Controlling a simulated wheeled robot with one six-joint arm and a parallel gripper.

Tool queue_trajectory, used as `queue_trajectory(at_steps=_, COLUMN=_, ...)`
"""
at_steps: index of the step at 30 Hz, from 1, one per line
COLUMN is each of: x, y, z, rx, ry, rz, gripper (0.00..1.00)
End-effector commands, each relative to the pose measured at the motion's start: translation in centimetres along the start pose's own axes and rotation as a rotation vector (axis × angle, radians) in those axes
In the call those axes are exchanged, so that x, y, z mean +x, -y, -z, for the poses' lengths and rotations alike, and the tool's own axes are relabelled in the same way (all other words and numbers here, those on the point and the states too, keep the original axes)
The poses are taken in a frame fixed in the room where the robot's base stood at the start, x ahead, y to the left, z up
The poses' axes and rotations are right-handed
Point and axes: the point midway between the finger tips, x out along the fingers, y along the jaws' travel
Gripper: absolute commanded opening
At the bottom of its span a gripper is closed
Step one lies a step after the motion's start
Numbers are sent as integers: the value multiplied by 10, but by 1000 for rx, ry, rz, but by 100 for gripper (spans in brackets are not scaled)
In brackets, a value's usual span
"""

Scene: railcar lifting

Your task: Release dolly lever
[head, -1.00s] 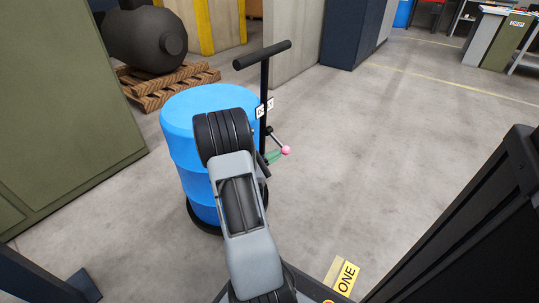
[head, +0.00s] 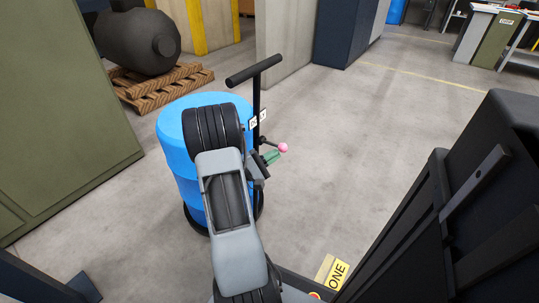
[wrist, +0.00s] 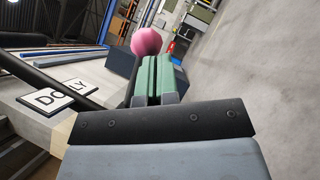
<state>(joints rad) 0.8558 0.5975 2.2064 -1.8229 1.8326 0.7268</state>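The dolly is a black T-handle (head: 253,69) on a post with a round black base, and it carries a blue drum (head: 188,185). Its lever is a thin rod ending in a pink knob (head: 283,148), sticking out right of the post, sloping slightly down. My gripper (head: 271,157) has green fingertips just below the rod, left of the knob. In the wrist view the pink knob (wrist: 146,41) shows beyond the green fingertips (wrist: 155,75), which are close together with a narrow dark gap. Whether they touch or grip the rod is hidden.
A DOLLY sign (wrist: 42,97) is beside the fingers. A green cabinet (head: 60,120) stands left, and a dark tank on a wooden pallet (head: 160,88) is behind the drum. Open concrete floor (head: 380,130) lies to the right.

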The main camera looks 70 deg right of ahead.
Motion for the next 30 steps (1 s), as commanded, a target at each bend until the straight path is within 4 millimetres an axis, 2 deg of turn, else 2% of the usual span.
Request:
queue_trajectory(at_steps=15, x=11, y=-23, z=-15, rx=1, ry=-1, rz=2, gripper=0)
queue_trajectory(at_steps=30, x=12, y=-28, z=-16, rx=1, ry=0, rz=1, gripper=0)
